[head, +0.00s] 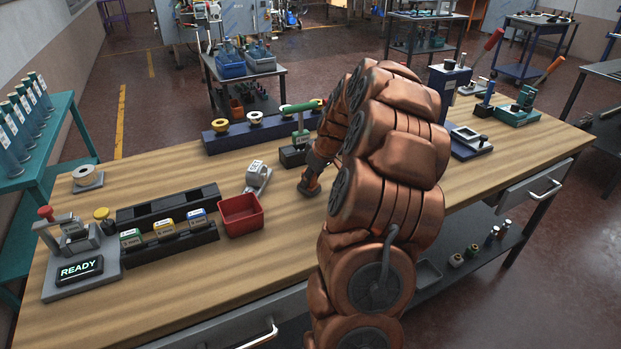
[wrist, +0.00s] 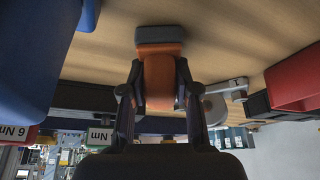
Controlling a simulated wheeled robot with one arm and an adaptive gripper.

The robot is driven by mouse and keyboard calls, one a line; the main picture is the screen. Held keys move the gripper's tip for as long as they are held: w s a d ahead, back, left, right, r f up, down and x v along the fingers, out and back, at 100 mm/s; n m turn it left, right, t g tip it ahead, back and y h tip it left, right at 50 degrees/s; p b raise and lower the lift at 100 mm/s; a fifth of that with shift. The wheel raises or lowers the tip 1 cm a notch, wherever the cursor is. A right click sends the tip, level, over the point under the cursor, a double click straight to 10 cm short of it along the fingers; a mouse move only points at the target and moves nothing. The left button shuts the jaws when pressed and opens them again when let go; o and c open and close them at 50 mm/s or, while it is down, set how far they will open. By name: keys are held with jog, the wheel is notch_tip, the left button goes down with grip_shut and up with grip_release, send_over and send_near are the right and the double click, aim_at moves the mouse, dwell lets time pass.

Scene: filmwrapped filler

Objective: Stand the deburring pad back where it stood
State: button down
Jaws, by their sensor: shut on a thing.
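The deburring pad (head: 309,182) is an orange block with a dark grey-blue face at its far end. It also shows upright in the wrist view (wrist: 161,80). My gripper (head: 318,162) is shut on its orange part, with one finger on each side in the wrist view (wrist: 159,88). The pad's grey end is at or just above the wooden worktop (head: 215,290), to the right of the red bin; I cannot tell whether it touches. My arm hides the worktop behind and to the right of it.
A red bin (head: 241,224) and a grey device (head: 257,178) stand left of the pad. A green-handled tool (head: 299,108) in a dark stand and a blue rack (head: 228,141) are behind. A black rack (head: 165,248) and a READY fixture (head: 104,275) are farther left. The front worktop is clear.

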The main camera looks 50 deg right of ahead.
jog(key=c, duration=0.9)
grip_release()
jog(key=shift+o, duration=0.2)
jog(key=shift+r+p, duration=0.25)
jog(key=shift+p, duration=0.1)
jog(key=b+v, duration=0.3)
jog(key=v, duration=0.8)
jog(key=shift+s+r, duration=0.2)
jog(key=shift+r, duration=0.15)
